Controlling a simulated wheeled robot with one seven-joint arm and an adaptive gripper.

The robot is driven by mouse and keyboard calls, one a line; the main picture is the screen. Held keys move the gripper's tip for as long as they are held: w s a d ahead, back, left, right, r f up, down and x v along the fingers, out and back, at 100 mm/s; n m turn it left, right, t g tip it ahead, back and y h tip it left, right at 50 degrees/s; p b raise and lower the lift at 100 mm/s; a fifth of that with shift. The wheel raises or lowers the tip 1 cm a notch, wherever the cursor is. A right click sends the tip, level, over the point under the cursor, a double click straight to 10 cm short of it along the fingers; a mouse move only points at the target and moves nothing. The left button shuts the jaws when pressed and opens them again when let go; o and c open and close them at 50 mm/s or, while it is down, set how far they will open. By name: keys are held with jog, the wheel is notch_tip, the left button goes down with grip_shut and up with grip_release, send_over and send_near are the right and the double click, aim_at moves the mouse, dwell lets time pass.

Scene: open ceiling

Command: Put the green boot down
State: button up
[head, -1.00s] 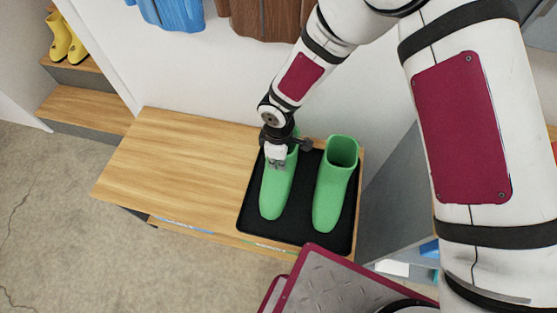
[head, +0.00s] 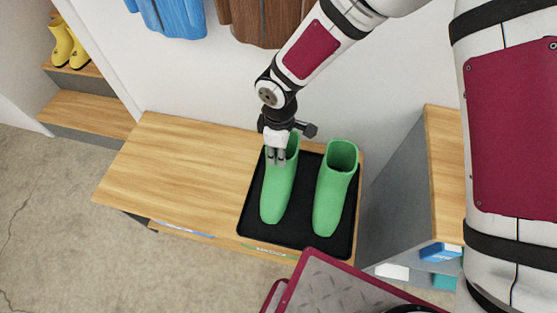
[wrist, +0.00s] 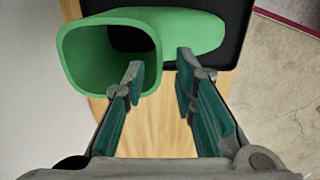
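Two green boots stand upright side by side on a black tray (head: 308,232) on a wooden bench. The left boot (head: 277,195) is beneath my gripper (head: 276,158), which covers part of its top. The right boot (head: 334,195) stands apart from the gripper, its opening clear. In the wrist view, one green boot (wrist: 80,55) shows its opening at left and its foot at upper right. My gripper (wrist: 160,72) is open there, with fingers on either side of the boot's near rim and visible gaps. I cannot tell whether either finger touches it.
The wooden bench (head: 175,170) is bare left of the tray. A grey cabinet with a wooden top (head: 443,160) stands to the right. Blue clothing (head: 172,15) and brown clothing (head: 262,20) hang on the wall behind. Yellow boots (head: 68,45) stand on wooden steps at far left.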

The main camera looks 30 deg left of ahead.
notch_tip(320, 180, up, 4)
jog(key=shift+r, duration=0.15)
jog(key=shift+w+d+r, duration=0.1)
jog(key=shift+d+r, duration=0.05)
jog(key=w+d+r+m+t+h, duration=0.1)
jog(key=w+d+r+m, duration=0.25)
jog(key=d+r, duration=0.5)
jog(key=w+d+r+m+t+h, duration=0.15)
jog(key=d+r+m, duration=0.25)
jog(key=d+r, duration=0.45)
jog(key=s+d+r+m, duration=0.3)
jog(key=d+r, duration=0.1)
jog(key=d, duration=0.3)
jog(key=s+d+r+m, duration=0.3)
jog(key=d+r, duration=0.1)
jog(key=d, duration=0.3)
jog(key=s+d+r+m+y, duration=0.1)
jog(key=s+d+m, duration=0.2)
jog(key=s, duration=0.4)
jog(key=s+d+r+m+y, duration=0.1)
jog(key=s+d+r+m, duration=0.1)
jog(key=s, duration=0.5)
jog(key=shift+d+r+m, duration=0.3)
jog(key=shift+d+m, duration=0.55)
jog(key=shift+m, duration=0.3)
